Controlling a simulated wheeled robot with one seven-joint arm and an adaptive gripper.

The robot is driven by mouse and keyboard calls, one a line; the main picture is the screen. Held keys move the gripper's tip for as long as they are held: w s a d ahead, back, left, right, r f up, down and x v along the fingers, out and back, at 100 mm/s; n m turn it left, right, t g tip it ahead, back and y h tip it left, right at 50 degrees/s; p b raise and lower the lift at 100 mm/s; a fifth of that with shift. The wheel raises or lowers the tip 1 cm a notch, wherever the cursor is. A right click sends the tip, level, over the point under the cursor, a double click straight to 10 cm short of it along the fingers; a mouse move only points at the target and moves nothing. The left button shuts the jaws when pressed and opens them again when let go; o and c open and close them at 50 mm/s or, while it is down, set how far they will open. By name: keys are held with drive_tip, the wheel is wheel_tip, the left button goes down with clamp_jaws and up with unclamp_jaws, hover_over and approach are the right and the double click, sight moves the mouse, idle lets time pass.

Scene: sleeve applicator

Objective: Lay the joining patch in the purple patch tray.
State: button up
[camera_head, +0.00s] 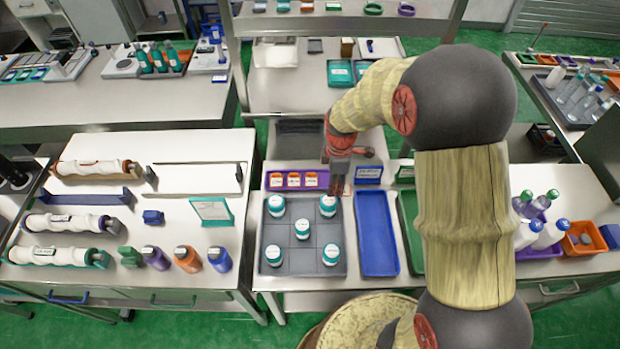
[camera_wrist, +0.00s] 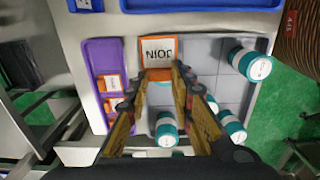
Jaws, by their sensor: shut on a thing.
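The purple patch tray (camera_head: 323,180) lies behind the grey jar tray, with orange-and-white patches (camera_head: 293,180) in its left part. In the wrist view the tray (camera_wrist: 102,56) is left of my fingers; patches (camera_wrist: 112,83) lie in its lower part and its upper part is bare. My gripper (camera_head: 338,188) is at the tray's right end in the head view. In the wrist view my gripper (camera_wrist: 160,72) is shut on the joining patch (camera_wrist: 158,48), an orange-bordered white piece with dark lettering, shown beside the purple tray. The patch is hidden in the head view.
White jars with teal bands (camera_head: 302,228) stand on the grey tray (camera_head: 285,232), close below my fingers in the wrist view. A blue tray (camera_head: 377,235) is to the right and a blue label stand (camera_head: 369,174) is behind it. White sleeve rolls (camera_head: 62,222) lie at left.

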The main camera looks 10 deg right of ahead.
drive_tip(key=w+f, duration=0.4)
drive_tip(key=w, duration=0.4)
drive_tip(key=b, duration=0.1)
hover_over(322, 181)
drive_tip(key=f, duration=0.4)
drive_tip(key=shift+s+f, duration=0.3)
drive_tip(key=shift+f, duration=0.05)
drive_tip(key=shift+w+f, duration=0.45)
drive_tip(key=shift+f, duration=1.5)
drive_tip(key=shift+f, duration=0.1)
drive_tip(key=shift+f+b, duration=0.1)
drive_tip(key=shift+b, duration=0.25)
drive_tip(key=o, duration=0.5)
drive_tip(key=shift+s, duration=0.1)
